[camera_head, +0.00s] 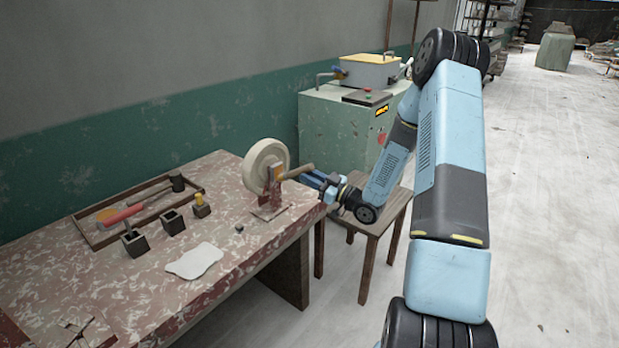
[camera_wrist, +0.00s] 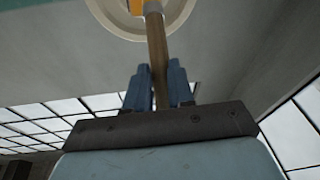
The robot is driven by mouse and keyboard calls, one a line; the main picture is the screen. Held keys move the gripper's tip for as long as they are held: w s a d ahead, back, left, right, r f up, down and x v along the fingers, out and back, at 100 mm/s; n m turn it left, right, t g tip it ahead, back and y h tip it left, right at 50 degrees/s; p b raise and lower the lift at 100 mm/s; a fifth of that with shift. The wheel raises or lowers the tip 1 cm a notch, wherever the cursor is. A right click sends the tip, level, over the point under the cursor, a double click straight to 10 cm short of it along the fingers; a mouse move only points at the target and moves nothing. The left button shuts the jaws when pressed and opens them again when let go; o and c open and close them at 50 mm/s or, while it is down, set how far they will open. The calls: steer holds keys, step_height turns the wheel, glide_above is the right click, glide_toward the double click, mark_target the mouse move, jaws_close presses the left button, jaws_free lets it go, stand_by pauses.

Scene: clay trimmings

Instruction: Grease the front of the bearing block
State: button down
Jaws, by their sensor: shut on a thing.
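A reddish bearing block (camera_head: 268,194) stands on a base plate near the right end of the worn red-and-white table. A cream wheel (camera_head: 263,152) is mounted upright behind it and also shows at the top of the wrist view (camera_wrist: 110,18). My gripper (camera_head: 314,179) is shut on the wooden handle of a brush (camera_head: 298,171), to the right of the block. The handle (camera_wrist: 156,45) runs between the fingers in the wrist view. Its orange end (camera_head: 277,172) is at the block in the head view; whether it touches cannot be told.
A shallow wooden tray (camera_head: 98,244) holds a mallet and other tools. A wooden stool (camera_head: 382,222) stands under my arm; a green cabinet (camera_head: 330,125) stands behind.

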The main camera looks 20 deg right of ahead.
steer(key=shift+s+d, duration=0.8)
steer(key=shift+s, duration=0.3)
steer(key=shift+s+d, duration=0.75)
steer(key=shift+s, duration=0.3)
steer(key=shift+s+d, duration=0.45)
steer(key=shift+s, duration=0.2)
steer(key=shift+s+d, duration=0.45)
steer(key=shift+s, duration=0.15)
steer(key=shift+w+a, duration=0.1)
steer(key=shift+w, duration=0.05)
steer(key=w+a, duration=0.4)
steer(key=w, duration=0.2)
steer(key=shift+a, duration=0.15)
steer(key=shift+w+a, duration=0.4)
steer(key=shift+w, duration=0.1)
